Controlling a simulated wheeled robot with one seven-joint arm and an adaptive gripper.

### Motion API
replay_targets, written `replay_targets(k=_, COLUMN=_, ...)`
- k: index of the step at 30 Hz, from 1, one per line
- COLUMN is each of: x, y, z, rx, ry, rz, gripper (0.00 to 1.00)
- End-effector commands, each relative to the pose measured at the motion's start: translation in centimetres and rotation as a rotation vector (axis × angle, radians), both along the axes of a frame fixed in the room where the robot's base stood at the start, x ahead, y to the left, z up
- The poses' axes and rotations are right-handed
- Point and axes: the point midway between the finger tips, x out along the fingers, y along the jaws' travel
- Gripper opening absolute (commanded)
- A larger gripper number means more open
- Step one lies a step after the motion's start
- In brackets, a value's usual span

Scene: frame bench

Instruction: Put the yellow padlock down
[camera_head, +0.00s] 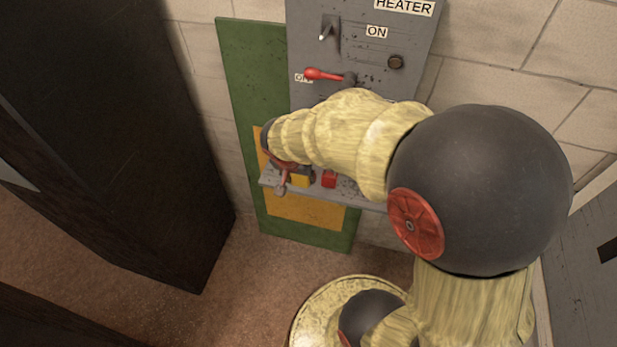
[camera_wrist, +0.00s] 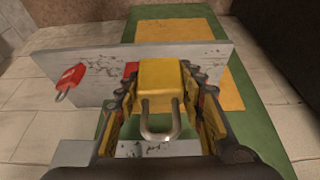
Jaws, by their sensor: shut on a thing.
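The yellow padlock (camera_wrist: 160,80) is between the two fingers of my gripper (camera_wrist: 163,95) in the wrist view, its shackle toward the camera. It also shows in the head view (camera_head: 300,180), partly hidden by my gripper (camera_head: 291,178). My gripper is shut on it at the left end of a narrow grey shelf (camera_head: 350,197). The shelf also shows in the wrist view (camera_wrist: 100,95). I cannot tell whether the padlock touches the shelf.
A red padlock (camera_wrist: 68,78) is at the shelf in the wrist view; a red block-like thing (camera_head: 329,179) shows right of the yellow padlock in the head view. Above is a grey heater panel (camera_head: 375,55) with a red-handled lever (camera_head: 322,74). A dark cabinet (camera_head: 110,130) stands left.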

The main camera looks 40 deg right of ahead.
Motion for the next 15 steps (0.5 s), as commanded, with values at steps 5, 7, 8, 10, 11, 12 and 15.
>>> replay_targets(k=5, x=2.8, y=-0.6, z=-1.4, rx=0.001, ry=-0.007, rz=0.006, gripper=0.08)
replay_targets(k=7, x=4.2, y=-0.9, z=-2.1, rx=0.002, ry=-0.007, rz=0.005, gripper=0.08)
replay_targets(k=8, x=4.8, y=-1.1, z=-2.4, rx=0.002, ry=-0.007, rz=0.005, gripper=0.08)
replay_targets(k=10, x=6.2, y=-1.4, z=-3.0, rx=0.002, ry=-0.007, rz=0.005, gripper=0.08)
replay_targets(k=11, x=6.8, y=-1.6, z=-3.2, rx=0.001, ry=-0.008, rz=0.004, gripper=0.08)
replay_targets(k=12, x=7.6, y=-1.8, z=-3.6, rx=0.002, ry=-0.007, rz=0.004, gripper=0.08)
replay_targets(k=15, x=9.4, y=-2.3, z=-4.8, rx=0.002, ry=-0.007, rz=0.005, gripper=0.08)
